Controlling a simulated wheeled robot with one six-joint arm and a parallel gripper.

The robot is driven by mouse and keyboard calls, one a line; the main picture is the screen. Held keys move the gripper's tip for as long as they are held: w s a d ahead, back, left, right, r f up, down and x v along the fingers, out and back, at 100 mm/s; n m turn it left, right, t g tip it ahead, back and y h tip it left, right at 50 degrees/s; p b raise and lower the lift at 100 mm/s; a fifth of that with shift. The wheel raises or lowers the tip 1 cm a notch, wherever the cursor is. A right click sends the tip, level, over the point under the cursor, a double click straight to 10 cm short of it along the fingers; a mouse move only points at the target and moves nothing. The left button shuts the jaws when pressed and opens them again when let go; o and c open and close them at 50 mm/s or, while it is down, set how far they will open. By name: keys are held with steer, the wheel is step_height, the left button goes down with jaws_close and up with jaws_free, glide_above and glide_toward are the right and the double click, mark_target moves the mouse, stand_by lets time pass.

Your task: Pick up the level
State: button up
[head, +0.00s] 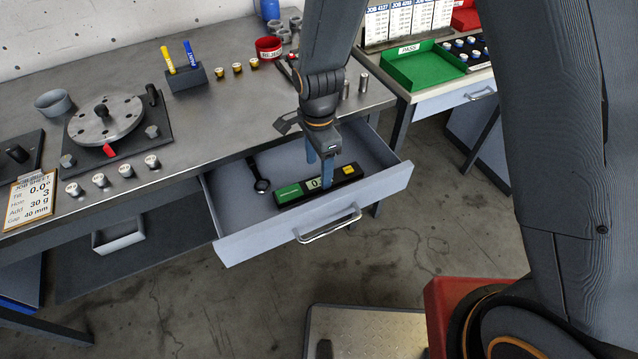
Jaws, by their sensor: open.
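The level (292,194) is a dark bar with a green panel at its left, a pale display in the middle and a yellow patch at its right. It lies in the open drawer (235,243) under the workbench. My gripper (319,178) points down at the level's middle, with its blue fingers at the bar and apart. The near finger partly covers the display. I cannot tell whether the fingers touch the level.
A dark wrench-like tool (259,177) lies left of the level in the drawer. The drawer's walls surround both. The workbench (215,120) above holds a rotor disc (118,128), a pen holder (187,80) and several small weights. A green tray (425,67) stands on the right table.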

mark_target(319, 182)
steer(key=shift+w+f+p, duration=0.15)
steer(key=shift+f+p, duration=0.25)
steer(key=shift+f, duration=0.9)
steer(key=shift+w+f+p, duration=0.1)
steer(key=shift+f+p, duration=0.3)
steer(key=shift+f, duration=0.9)
steer(key=c, duration=1.4)
steer(key=shift+r, duration=0.1)
